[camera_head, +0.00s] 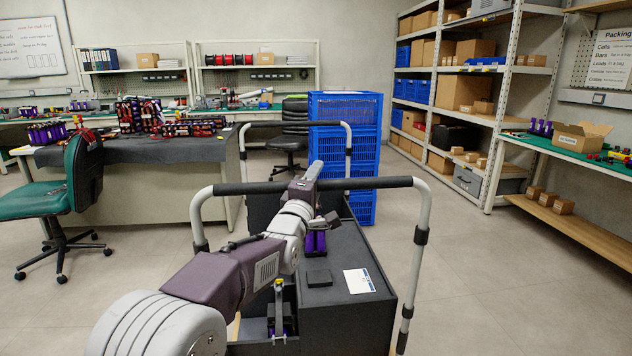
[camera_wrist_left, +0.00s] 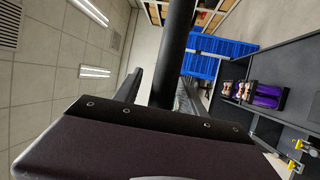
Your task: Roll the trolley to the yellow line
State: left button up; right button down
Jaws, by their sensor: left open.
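The trolley (camera_head: 345,318) is a dark grey cart directly in front of me. Its near handle is a black bar (camera_head: 368,183) on bent grey uprights, and a second handle stands at its far end. My left gripper (camera_head: 312,172) is at the near bar, left of its middle. In the left wrist view the black bar (camera_wrist_left: 176,50) runs between the spread fingers of this gripper (camera_wrist_left: 160,92). The fingers are open; I cannot tell whether they touch the bar. My right gripper is out of view. I see no yellow line on the visible floor.
On the trolley lie purple cells (camera_head: 316,240), a black block (camera_head: 319,278) and a white card (camera_head: 359,281). Blue crates (camera_head: 345,150) are stacked just beyond it. A workbench (camera_head: 165,195) and green chair (camera_head: 75,185) stand left. The floor at right (camera_head: 480,270) is clear.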

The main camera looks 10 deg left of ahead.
pick_arm(q)
jog(key=shift+f, duration=0.1)
jog(key=p+v, duration=0.1)
jog(key=v, duration=0.8)
